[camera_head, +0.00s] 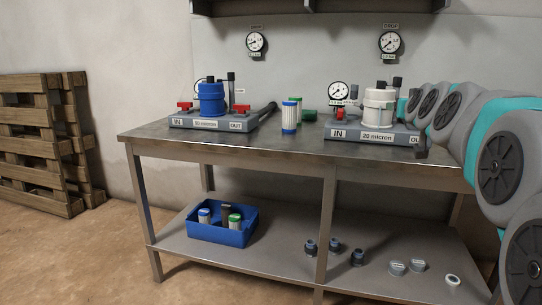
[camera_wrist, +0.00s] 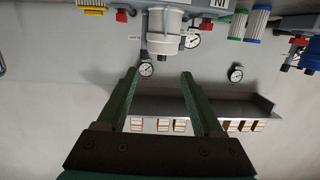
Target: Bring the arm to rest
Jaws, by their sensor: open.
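My gripper (camera_wrist: 160,78) shows in the wrist view as two green fingers on a dark base. The fingers stand apart with nothing between them. The wrist view is upside down; the white filter housing (camera_wrist: 164,28) lies past the fingertips, apart from them. In the head view my arm (camera_head: 455,115) comes in from the right edge and reaches over the right end of the bench to behind the white housing (camera_head: 378,107). My gripper cannot be made out there.
The metal workbench (camera_head: 265,145) carries a blue filter housing (camera_head: 211,99) at left and loose cartridges (camera_head: 289,117) mid-bench. Gauges (camera_head: 390,42) and a shelf are on the wall. A blue bin (camera_head: 218,235) and small fittings (camera_head: 334,245) sit on the lower shelf. Pallets (camera_head: 40,145) lean at left.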

